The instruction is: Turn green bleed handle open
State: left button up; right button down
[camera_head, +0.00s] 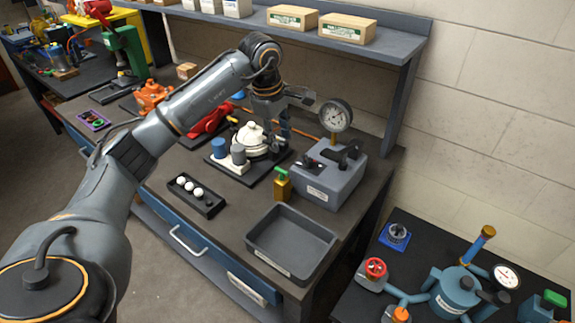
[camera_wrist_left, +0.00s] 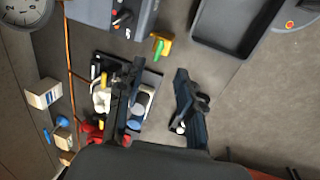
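The green bleed handle (camera_head: 281,171) sits on top of a small brass-yellow valve body (camera_head: 283,188) on the bench, at the front left corner of a grey gauge box (camera_head: 330,181). In the left wrist view the green handle (camera_wrist_left: 158,48) shows just beyond the fingertips, on the yellow body (camera_wrist_left: 166,37). My left gripper (camera_head: 295,112) is open and empty, above and behind the valve, apart from it. In the left wrist view its two dark fingers (camera_wrist_left: 159,69) are spread wide. My right gripper is not in view.
A round gauge (camera_head: 336,115) stands up behind the box. A white pump assembly (camera_head: 250,138) sits left of the valve, with a black tray of white balls (camera_head: 183,183) in front. An empty grey bin (camera_head: 270,246) lies at the front. The shelf (camera_head: 390,44) overhangs behind.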

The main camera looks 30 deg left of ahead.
aim_at(284, 172)
pick_arm(q)
jog(key=p+x, duration=0.1)
jog(key=x, duration=0.2)
jog(key=p+x, duration=0.2)
jog(key=x, duration=0.2)
jog(key=p+x, duration=0.1)
jog(key=x, duration=0.3)
jog(key=shift+s+a+f, duration=0.15)
jog(key=shift+a+f, duration=0.15)
jog(key=shift+a, duration=0.05)
jog(key=shift+p+x, duration=0.4)
jog(key=shift+x, duration=0.5)
jog(key=shift+c, duration=0.2)
grip_shut()
